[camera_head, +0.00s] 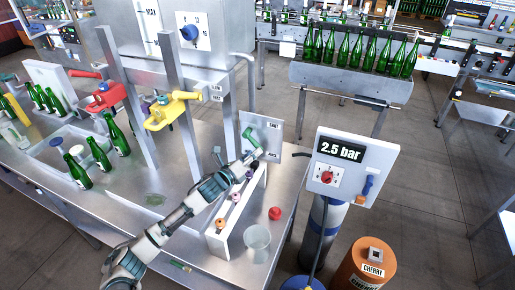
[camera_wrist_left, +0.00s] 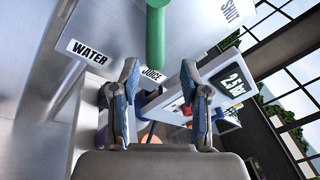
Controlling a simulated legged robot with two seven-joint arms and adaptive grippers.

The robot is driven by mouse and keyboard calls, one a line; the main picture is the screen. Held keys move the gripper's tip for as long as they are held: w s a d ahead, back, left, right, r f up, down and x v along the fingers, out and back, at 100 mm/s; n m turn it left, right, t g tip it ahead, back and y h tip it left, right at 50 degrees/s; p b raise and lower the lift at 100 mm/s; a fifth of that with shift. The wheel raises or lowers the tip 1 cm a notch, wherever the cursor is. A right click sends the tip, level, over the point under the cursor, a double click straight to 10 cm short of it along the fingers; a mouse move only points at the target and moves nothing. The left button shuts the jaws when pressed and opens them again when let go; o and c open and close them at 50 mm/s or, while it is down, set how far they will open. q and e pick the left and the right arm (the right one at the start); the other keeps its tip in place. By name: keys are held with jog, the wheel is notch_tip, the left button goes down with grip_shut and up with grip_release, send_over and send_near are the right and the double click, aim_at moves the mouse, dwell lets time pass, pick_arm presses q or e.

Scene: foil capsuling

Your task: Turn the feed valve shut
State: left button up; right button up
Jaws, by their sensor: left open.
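The feed valve has a green handle (camera_head: 250,138) on a grey upright panel (camera_head: 273,128) marked SHUT at the back right of the steel table. In the left wrist view the green handle (camera_wrist_left: 155,35) hangs at the top centre, its rounded end between the lines of my two fingers. The SHUT label (camera_wrist_left: 231,12) is at the top right. My left gripper (camera_head: 254,155) is just below the handle; it also shows in the left wrist view (camera_wrist_left: 158,80), with its fingers apart and nothing between them. I cannot tell whether it touches the handle. My right gripper is not in view.
A 2.5 bar display box (camera_head: 352,172) with a red knob stands right of the panel. A white rack (camera_head: 238,212), a clear cup (camera_head: 257,243) and a red cap (camera_head: 275,213) are near my arm. Yellow (camera_head: 172,108) and red (camera_head: 104,97) fittings stand left.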

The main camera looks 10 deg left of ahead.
pick_arm(q)
jog(key=x, duration=0.2)
jog(key=shift+w+d+r, duration=0.1)
jog(key=shift+w+d, duration=0.2)
jog(key=shift+w+a, duration=0.1)
jog(key=shift+w, duration=0.2)
jog(key=shift+w+a, duration=0.25)
jog(key=shift+a, duration=0.7)
jog(key=shift+d, duration=0.45)
jog(key=c, duration=0.7)
jog(key=shift+d, duration=0.3)
grip_shut()
jog(key=shift+s+d, duration=0.1)
jog(key=shift+d, duration=0.05)
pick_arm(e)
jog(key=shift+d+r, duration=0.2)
